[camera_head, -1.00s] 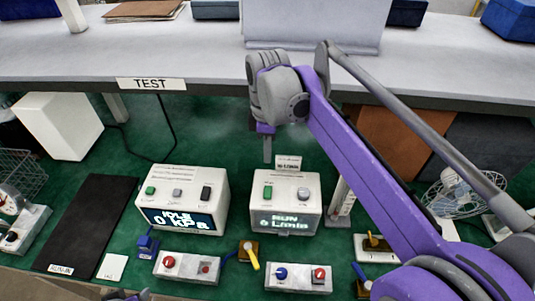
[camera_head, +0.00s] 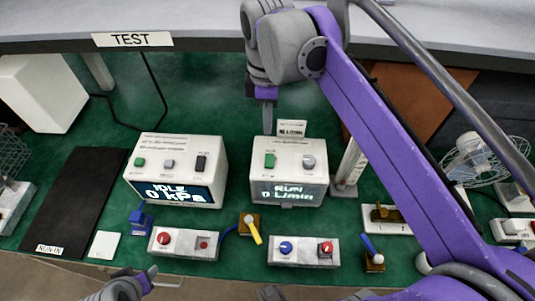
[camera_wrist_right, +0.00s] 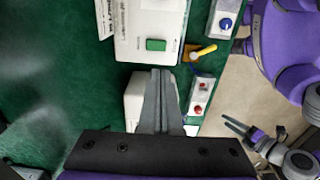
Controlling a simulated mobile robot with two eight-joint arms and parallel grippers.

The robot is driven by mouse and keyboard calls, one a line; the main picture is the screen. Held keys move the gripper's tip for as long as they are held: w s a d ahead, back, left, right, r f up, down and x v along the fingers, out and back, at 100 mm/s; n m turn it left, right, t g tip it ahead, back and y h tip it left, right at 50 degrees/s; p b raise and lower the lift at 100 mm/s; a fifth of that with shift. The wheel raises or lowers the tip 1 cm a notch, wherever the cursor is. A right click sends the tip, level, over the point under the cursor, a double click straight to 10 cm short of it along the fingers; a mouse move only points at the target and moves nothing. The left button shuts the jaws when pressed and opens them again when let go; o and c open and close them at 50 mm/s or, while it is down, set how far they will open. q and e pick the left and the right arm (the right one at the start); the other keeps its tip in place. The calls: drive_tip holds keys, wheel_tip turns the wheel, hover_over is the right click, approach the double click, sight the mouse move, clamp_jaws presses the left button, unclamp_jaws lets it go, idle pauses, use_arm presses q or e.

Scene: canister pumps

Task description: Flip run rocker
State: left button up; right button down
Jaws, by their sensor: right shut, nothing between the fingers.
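A white box (camera_head: 303,161) reads RUN and 0 L/min on its display (camera_head: 289,193). On its sloped top are a green rocker-like switch (camera_head: 269,160) and a grey knob (camera_head: 308,161). The green switch also shows in the right wrist view (camera_wrist_right: 155,45). A second white box (camera_head: 182,146) to the left reads IDLE and 0 kPa; it has a black rocker (camera_head: 201,163). My right gripper (camera_head: 267,130) is shut and empty, pointing down above the green switch's end of the RUN box, apparently not touching. My left gripper (camera_head: 160,280) is low at the front edge, open and empty.
Two small control blocks, one with red knobs (camera_head: 178,246) and one with a blue knob (camera_head: 286,247), stand in front, with a yellow lever valve (camera_head: 251,229) between them. A black mat (camera_head: 75,195) lies left; a fan (camera_head: 475,158) stands right. A shelf labelled TEST (camera_head: 132,40) runs behind.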

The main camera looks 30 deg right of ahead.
sight(267, 163)
use_arm(q)
drive_tip(key=shift+s+f+b, duration=0.15)
drive_tip(key=shift+f+b, duration=0.25)
drive_tip(key=shift+f, duration=0.15)
use_arm(e)
wheel_tip(267, 163, down, 12)
drive_tip(key=shift+f, duration=0.2)
